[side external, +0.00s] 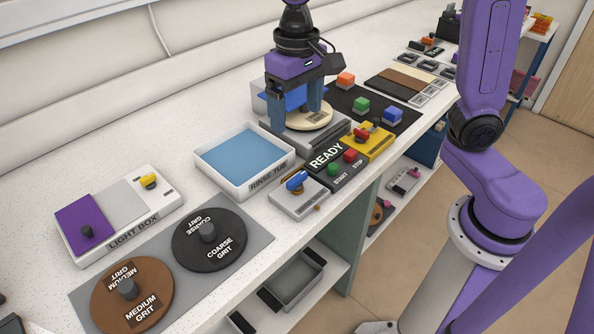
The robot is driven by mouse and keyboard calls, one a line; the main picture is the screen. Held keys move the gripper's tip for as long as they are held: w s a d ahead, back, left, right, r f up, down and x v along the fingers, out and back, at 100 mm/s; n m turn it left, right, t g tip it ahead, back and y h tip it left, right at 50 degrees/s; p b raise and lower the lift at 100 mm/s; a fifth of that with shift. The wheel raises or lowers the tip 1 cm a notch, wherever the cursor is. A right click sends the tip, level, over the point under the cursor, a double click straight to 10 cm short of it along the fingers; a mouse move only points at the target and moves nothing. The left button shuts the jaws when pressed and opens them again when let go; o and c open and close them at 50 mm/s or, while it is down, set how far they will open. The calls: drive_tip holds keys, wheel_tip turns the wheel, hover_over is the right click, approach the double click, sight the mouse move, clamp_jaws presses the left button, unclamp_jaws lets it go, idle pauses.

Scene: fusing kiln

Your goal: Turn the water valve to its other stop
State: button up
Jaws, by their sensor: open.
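The valve with a blue lever (297,181) sits on a pale grey plate (298,203) at the counter's front edge, in front of the rinse tub. I take it for the water valve; no label on it is readable. My gripper (296,120) is open, pointing down, behind and above this valve and apart from it. Its fingers are over a round cream disc (316,119), which they partly hide. A blue surface shows between the fingers; I cannot tell what it belongs to.
The rinse tub (213,178) stands left of the valve. The READY panel (327,155), with green and red buttons, stands close on its right, then a yellow box (378,142) with a red lever. Coarse (190,236) and medium grit discs (107,298) lie at front left.

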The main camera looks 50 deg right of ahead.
sight(297, 177)
wheel_tip(297, 177, down, 16)
drive_tip(key=shift+r, duration=0.1)
idle(0.4)
drive_tip(key=shift+c, duration=0.3)
drive_tip(key=c, duration=1)
